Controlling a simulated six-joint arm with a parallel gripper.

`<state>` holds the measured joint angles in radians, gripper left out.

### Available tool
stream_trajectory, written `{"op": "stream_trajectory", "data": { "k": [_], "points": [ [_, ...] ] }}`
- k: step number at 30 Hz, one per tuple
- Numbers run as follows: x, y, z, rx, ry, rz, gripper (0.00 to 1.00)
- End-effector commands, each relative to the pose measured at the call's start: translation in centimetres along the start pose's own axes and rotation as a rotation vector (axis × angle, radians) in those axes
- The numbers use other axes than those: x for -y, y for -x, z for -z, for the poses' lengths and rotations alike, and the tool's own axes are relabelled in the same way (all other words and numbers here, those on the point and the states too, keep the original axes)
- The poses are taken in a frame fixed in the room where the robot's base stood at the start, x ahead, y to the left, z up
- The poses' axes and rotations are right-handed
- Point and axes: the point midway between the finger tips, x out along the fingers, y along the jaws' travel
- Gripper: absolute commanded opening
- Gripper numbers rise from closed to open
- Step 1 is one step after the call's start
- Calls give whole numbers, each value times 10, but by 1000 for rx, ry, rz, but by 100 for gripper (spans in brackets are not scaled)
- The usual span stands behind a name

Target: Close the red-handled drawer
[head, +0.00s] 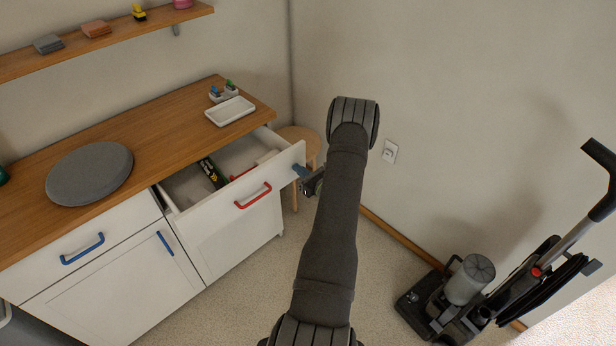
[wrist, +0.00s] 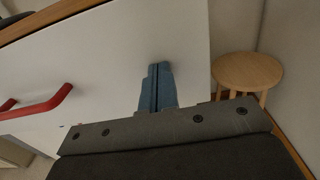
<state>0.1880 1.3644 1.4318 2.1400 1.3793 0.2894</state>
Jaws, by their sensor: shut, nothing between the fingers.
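The red-handled drawer (head: 222,223) stands pulled out from the white cabinet. Its red handle (head: 253,196) is on the front panel, and the handle also shows at the left of the wrist view (wrist: 40,106). Inside the drawer lie a dark box with yellow-green marks (head: 212,172), a red item (head: 243,174) and a pale item (head: 266,157). My gripper (head: 301,171) is at the right end of the drawer front, right of the handle. In the wrist view, its blue fingers (wrist: 157,86) are shut and empty, against or very close to the white panel; I cannot tell if they touch.
A wooden stool (head: 300,137) stands behind the drawer's right end, near the wall. A blue-handled drawer (head: 82,248) and a blue-handled door (head: 165,243) are at the left. A white tray (head: 230,111) sits on the countertop. A vacuum cleaner (head: 470,280) stands at right.

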Motion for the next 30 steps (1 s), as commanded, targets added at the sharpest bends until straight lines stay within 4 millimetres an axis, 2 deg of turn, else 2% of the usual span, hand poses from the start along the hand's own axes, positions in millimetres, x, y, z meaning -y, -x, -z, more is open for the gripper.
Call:
{"op": "stream_trajectory", "data": {
  "k": [1,6,15,21,30],
  "points": [
    [-2,-15,0,2,3,-5,0],
    [-2,-62,0,2,3,-5,0],
    [-1,-135,0,2,1,-2,0],
    [-1,-168,0,1,1,-2,0],
    [0,-189,0,0,0,0,0]
  ]
}}
